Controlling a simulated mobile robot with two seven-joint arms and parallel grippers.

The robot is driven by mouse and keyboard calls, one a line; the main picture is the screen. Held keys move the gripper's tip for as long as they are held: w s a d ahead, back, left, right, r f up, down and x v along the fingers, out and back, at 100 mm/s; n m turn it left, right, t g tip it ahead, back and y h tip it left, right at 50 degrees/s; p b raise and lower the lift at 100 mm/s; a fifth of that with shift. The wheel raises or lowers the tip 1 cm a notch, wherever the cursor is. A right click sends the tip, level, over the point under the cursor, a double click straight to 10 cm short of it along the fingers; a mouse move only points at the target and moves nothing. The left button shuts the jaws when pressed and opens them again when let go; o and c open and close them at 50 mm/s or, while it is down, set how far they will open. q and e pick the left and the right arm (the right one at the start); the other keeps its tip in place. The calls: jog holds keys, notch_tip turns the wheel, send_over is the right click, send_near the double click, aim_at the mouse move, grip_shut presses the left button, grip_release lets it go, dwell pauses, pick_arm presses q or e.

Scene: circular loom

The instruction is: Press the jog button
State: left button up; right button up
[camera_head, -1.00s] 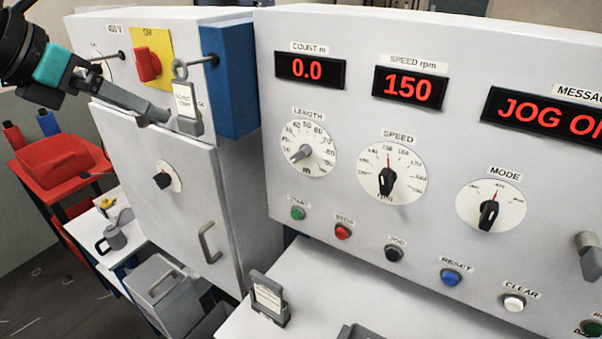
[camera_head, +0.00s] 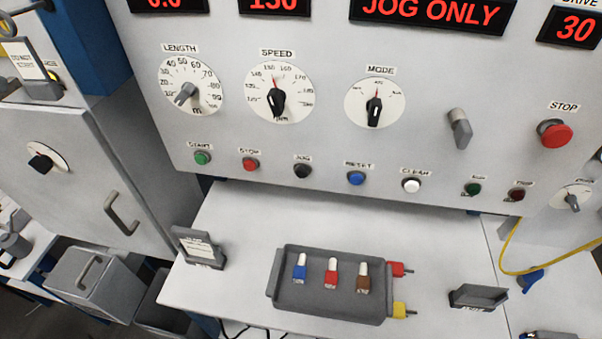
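The jog button (camera_head: 303,171) is a small round black button on the lower row of the grey control panel (camera_head: 330,140), under a small label. It sits between the red stop button (camera_head: 251,164) and the blue reset button (camera_head: 356,178). Nothing covers it. The message display (camera_head: 432,12) above reads "JOG ONLY" in red. The mode knob (camera_head: 374,110) points about straight up on its dial. Neither of my grippers is in this view.
A white shelf (camera_head: 235,220) juts out below the panel. It holds a grey tray (camera_head: 330,308) with blue, red and brown pieces, and small card holders. A large red stop button (camera_head: 554,133) and a grey lever (camera_head: 459,128) are at the right. A cabinet handle (camera_head: 121,213) protrudes at left.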

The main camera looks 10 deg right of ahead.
grip_shut()
dwell(0.5)
dwell(1.0)
